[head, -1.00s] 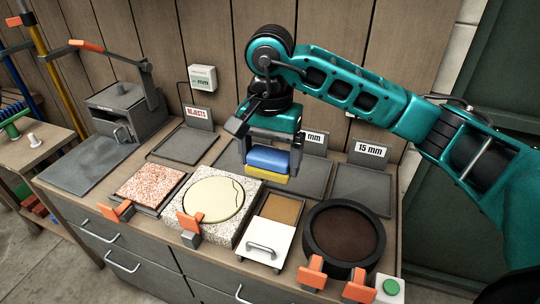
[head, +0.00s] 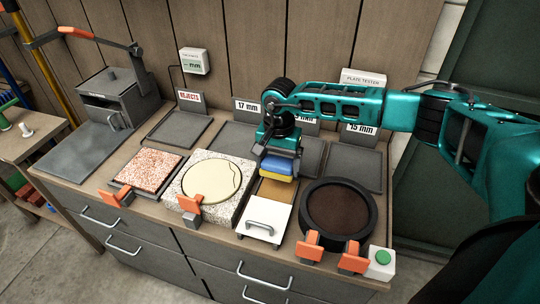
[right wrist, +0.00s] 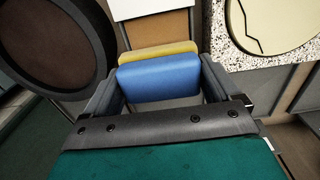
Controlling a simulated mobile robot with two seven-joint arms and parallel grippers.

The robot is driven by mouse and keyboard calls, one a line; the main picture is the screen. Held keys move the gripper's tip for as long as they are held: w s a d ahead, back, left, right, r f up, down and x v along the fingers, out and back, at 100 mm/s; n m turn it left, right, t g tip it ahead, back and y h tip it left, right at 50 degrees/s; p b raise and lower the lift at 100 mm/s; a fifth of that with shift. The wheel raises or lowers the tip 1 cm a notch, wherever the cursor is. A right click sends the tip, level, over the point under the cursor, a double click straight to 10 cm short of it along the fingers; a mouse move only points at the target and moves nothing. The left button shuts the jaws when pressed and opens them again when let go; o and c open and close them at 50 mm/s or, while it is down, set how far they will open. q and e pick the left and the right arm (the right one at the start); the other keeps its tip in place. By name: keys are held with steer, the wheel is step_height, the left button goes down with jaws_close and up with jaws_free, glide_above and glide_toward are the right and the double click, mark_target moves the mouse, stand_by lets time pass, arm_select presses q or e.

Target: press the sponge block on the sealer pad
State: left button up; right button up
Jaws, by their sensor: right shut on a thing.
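My right gripper (head: 279,160) is shut on the sponge block (head: 278,166), which is blue above and yellow below. In the right wrist view the block (right wrist: 160,78) sits between the two fingers (right wrist: 160,95). The sealer pad is not labelled; a brown pad (head: 277,190) lies in a shallow tray with a white, handled front part (head: 264,222). The gripper and block hang over the back end of this pad and hide part of it. I cannot tell whether the block touches it. My left gripper is not in view.
A speckled slab with a cream, cracked disc (head: 212,190) is left of the pad. A round dark dish (head: 340,212) is to its right. Orange clamps (head: 310,247) and a green button (head: 383,257) line the front edge. Flat grey trays (head: 355,168) lie behind.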

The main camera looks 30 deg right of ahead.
mark_target(277, 190)
steer(key=shift+f, duration=0.6)
steer(key=shift+f+b, duration=1.3)
steer(key=shift+f, duration=1)
steer(key=shift+f+b, duration=0.5)
steer(key=shift+s, duration=0.1)
steer(key=shift+r, duration=0.1)
steer(key=shift+r+p, duration=1.5)
steer(key=shift+r, duration=0.8)
steer(key=shift+r+p, duration=0.3)
steer(key=shift+r, duration=0.85)
